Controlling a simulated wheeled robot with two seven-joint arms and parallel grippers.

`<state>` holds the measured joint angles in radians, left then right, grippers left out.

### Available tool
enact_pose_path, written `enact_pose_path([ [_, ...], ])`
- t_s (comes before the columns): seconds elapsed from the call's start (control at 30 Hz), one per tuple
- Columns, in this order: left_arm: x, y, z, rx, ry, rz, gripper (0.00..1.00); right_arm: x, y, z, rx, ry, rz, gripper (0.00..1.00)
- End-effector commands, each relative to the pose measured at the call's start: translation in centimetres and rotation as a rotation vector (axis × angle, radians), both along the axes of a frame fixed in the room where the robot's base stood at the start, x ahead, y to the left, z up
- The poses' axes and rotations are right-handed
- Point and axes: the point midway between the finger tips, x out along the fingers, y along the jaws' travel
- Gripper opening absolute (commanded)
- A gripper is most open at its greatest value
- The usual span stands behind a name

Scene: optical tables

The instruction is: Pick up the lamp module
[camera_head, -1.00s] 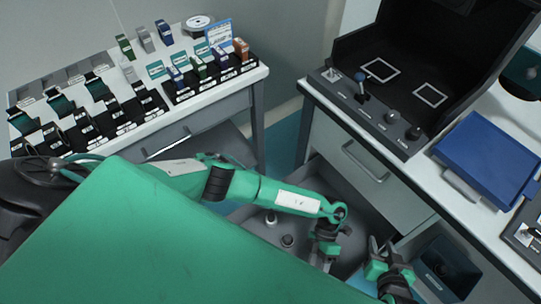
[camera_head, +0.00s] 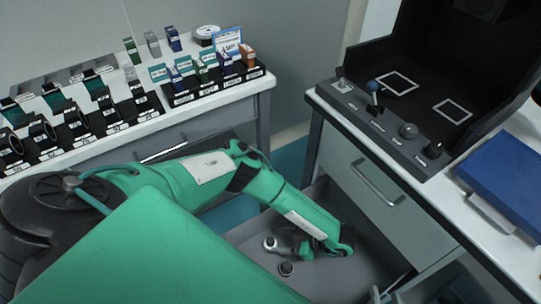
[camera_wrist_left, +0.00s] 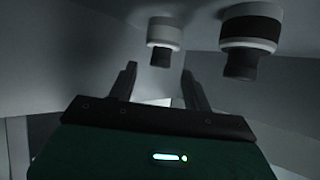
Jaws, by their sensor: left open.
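Two short cylindrical modules stand in the open grey drawer. One (camera_head: 270,243) has a pale top; the other (camera_head: 286,268) is darker and nearer. I cannot tell which is the lamp module. My left gripper (camera_head: 302,246) is low in the drawer, just right of them, with its fingers partly hidden by the arm. In the left wrist view its jaws (camera_wrist_left: 158,72) are open and empty. A pale module with a dark stub (camera_wrist_left: 163,38) is ahead between the finger directions; a black-banded one (camera_wrist_left: 251,38) is to the right. Only a sliver of my right gripper (camera_head: 378,295) shows.
A white cabinet (camera_head: 352,185) with a black control station (camera_head: 415,160) stands right, beside a blue case (camera_head: 510,170). The left table (camera_head: 215,103) holds rows of optical parts.

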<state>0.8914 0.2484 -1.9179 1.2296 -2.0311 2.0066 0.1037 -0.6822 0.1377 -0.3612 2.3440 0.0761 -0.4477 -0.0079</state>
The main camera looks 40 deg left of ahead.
Motion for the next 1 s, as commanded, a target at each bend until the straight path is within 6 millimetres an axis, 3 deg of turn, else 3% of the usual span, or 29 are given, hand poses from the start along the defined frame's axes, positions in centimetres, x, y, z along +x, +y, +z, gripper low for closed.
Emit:
enact_pose_path([
  [0.2,-0.9,2.1,-1.2,-0.002,0.001,0.001,0.50,-0.1,0.7,0.1,0.039,-0.056,0.001,0.36],
  [0.47,-0.9,2.2,-1.3,-0.001,0.001,0.000,0.50,-0.1,0.8,0.2,0.044,-0.063,-0.001,0.36],
  [0.7,-0.9,2.2,-1.3,-0.001,0.001,0.000,0.03,-0.1,0.8,0.2,0.044,-0.062,0.000,0.36],
  [1.0,-0.9,2.2,-1.2,-0.001,0.000,0.001,0.00,-0.1,0.8,0.2,0.043,-0.062,-0.001,0.36],
])
